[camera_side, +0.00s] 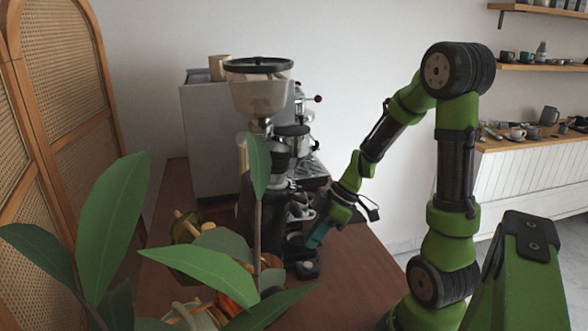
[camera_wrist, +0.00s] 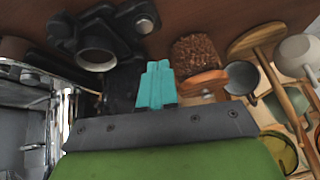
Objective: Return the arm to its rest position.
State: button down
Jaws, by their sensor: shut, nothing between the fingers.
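My green arm stands at the right of the side view and bends over toward the counter. My gripper (camera_side: 318,234) points down and to the left, just right of the coffee grinder (camera_side: 258,95). In the wrist view the two teal fingers of my gripper (camera_wrist: 155,68) are together, with nothing held between them. The espresso machine (camera_side: 205,135) stands behind the grinder. Its metal front (camera_wrist: 30,130) seems to show at the left of the wrist view.
The wooden counter (camera_side: 360,280) is clear to the right of the grinder. Leaves of a plant (camera_side: 112,225) hide the front left. The wrist view shows a black fitting (camera_wrist: 105,35), coffee beans (camera_wrist: 195,52), a wooden spoon (camera_wrist: 255,40) and a pale cup (camera_wrist: 298,52). Wall shelves (camera_side: 535,140) hold cups.

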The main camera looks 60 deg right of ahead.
jog(key=s+a+r+m+t+h, duration=0.2)
jog(key=s+a+r+m, duration=0.2)
jog(key=a+r+m, duration=0.6)
jog(key=a+r, duration=0.3)
jog(key=r, duration=0.2)
jog(key=shift+a+r+m+t+h, duration=0.2)
jog(key=shift+m+t+h, duration=0.1)
jog(key=shift+m+t, duration=0.1)
